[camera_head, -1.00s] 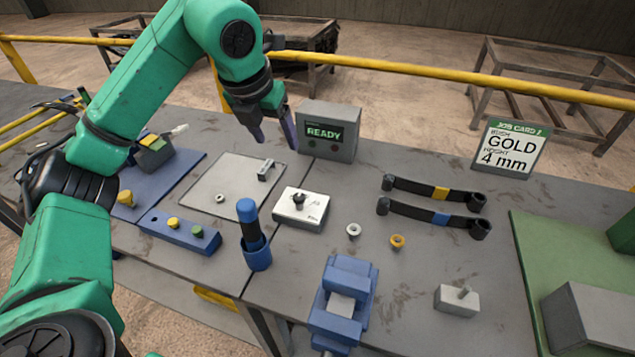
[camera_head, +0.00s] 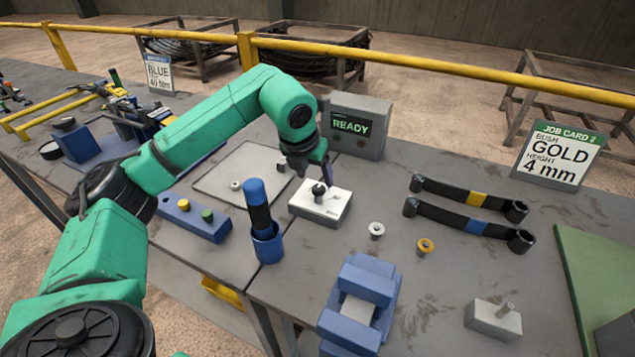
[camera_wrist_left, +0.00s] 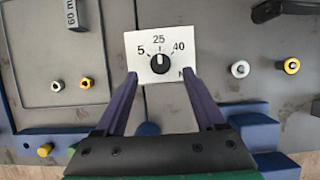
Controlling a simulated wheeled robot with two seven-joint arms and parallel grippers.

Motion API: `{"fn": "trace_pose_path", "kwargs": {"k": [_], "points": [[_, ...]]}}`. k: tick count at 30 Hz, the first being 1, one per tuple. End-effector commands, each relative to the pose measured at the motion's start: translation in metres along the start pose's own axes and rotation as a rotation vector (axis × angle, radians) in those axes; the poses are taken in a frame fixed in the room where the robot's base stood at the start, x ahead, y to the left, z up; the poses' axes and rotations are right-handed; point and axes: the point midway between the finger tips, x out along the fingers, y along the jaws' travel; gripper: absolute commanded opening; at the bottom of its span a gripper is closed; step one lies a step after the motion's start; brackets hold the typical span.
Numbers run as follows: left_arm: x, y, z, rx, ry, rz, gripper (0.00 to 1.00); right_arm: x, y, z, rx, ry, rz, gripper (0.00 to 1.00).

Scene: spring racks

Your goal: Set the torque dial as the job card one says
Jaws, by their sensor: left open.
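The torque dial box (camera_head: 331,206) is white with a black knob (camera_head: 318,190) on top. In the left wrist view the dial (camera_wrist_left: 160,62) has marks 5, 25 and 40, and its white pointer line seems to point up toward 25. My left gripper (camera_head: 308,172) is just behind and above the dial; in the wrist view its two fingers (camera_wrist_left: 162,100) are open, apart and empty, with the knob beyond them. A job card (camera_head: 158,74) at the far left reads BLUE and, in small blurred text, seemingly 40 Nm. My right gripper is not in view.
A READY display box (camera_head: 357,125) stands behind the dial. Job card 2 (camera_head: 557,155) reads GOLD, height 4 mm. Loose bushes (camera_head: 376,230) lie right.

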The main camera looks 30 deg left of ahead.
Motion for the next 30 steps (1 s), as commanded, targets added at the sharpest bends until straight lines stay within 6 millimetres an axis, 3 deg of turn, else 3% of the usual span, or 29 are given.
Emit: {"fn": "trace_pose_path", "kwargs": {"k": [6, 15, 16, 21, 30], "points": [[0.041, 0.0, 0.0, 0.0, 0.001, -0.001, 0.71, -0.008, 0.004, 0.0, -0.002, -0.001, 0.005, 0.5], [0.049, 0.0, 0.0, 0.001, -0.001, 0.0, 0.71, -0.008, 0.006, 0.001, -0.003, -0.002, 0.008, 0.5], [0.049, 0.0, 0.0, 0.001, -0.001, 0.0, 0.68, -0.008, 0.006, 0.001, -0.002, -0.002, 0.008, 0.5], [0.048, 0.0, 0.0, 0.001, -0.001, 0.0, 0.03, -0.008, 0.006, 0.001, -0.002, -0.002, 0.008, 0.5], [0.049, 0.0, 0.0, 0.015, -0.001, -0.007, 0.0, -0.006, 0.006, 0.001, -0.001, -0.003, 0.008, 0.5]]}}
